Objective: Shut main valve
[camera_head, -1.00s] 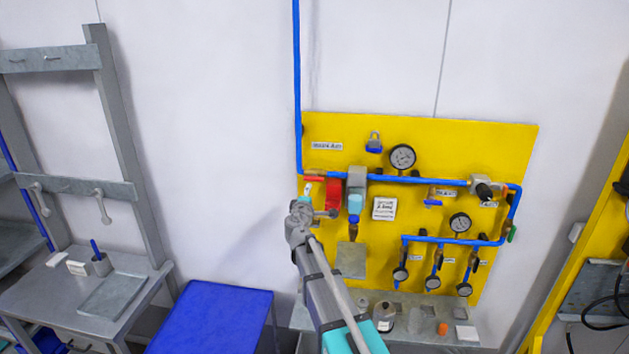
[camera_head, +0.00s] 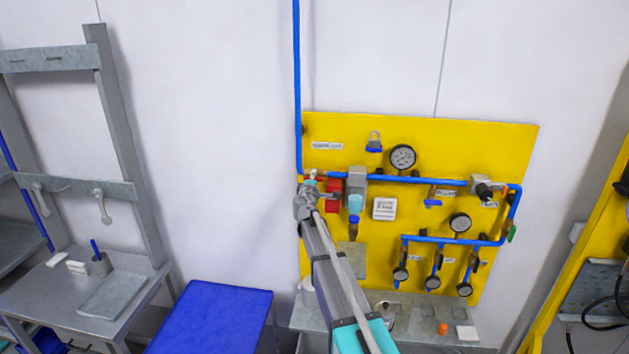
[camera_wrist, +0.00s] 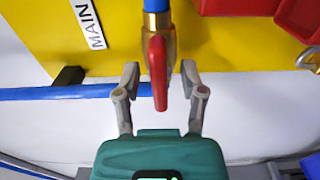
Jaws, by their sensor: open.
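The main valve's red lever (camera_wrist: 158,72) shows in the wrist view on a brass body (camera_wrist: 158,22) with blue pipe above it. A white label reading MAIN (camera_wrist: 88,20) is beside it. My gripper (camera_wrist: 160,78) is open, with one finger on each side of the lever. Gaps show between both fingers and the lever. In the head view my gripper (camera_head: 308,187) is at the upper left of the yellow panel (camera_head: 470,140), and it mostly hides the valve and lever there.
A red block (camera_head: 333,196) and a grey unit (camera_head: 357,180) are close to the right of my gripper. Blue pipe (camera_head: 297,90) runs down the wall to the panel. Gauges (camera_head: 403,157) are further right. A blue-topped table (camera_head: 215,315) stands lower left.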

